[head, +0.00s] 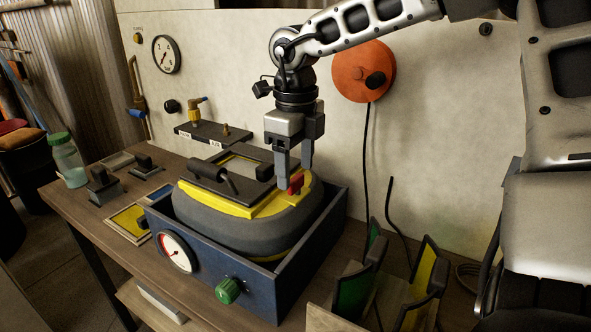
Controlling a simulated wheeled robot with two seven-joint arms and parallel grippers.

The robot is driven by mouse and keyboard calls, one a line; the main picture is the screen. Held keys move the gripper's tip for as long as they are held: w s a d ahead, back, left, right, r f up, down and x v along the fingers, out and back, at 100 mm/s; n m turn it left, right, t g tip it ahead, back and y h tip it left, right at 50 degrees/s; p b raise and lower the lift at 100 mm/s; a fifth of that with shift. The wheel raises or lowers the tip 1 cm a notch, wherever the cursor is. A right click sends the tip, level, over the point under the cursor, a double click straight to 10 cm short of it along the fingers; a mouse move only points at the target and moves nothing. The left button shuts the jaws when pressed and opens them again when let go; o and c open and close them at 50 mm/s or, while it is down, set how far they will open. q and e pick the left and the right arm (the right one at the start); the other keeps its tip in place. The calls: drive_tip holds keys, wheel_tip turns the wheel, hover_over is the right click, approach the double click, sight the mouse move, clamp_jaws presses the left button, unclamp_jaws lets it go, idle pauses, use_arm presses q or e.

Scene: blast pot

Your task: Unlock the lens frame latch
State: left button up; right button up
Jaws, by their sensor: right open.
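A grey and yellow helmet-like unit (235,228) sits in a dark blue open box. On its top is a dark lens frame (236,166) with a black cylinder (206,170) at its left end. A small red latch (296,184) stands at the right edge of the yellow rim. My right gripper (294,182) points down over it, open, its two fingers close to the red latch. I cannot tell whether the fingers touch it. My left gripper is not in view.
The blue box (262,297) has a dial (176,252) and a green knob (228,290) in front. Coloured framed panels (425,275) stand at right. A jar (68,160) and small dark blocks (103,187) are at left. An orange disc (362,62) is on the wall.

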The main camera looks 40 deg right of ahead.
drive_tip(key=shift+f, duration=1.05)
drive_tip(key=c, duration=1)
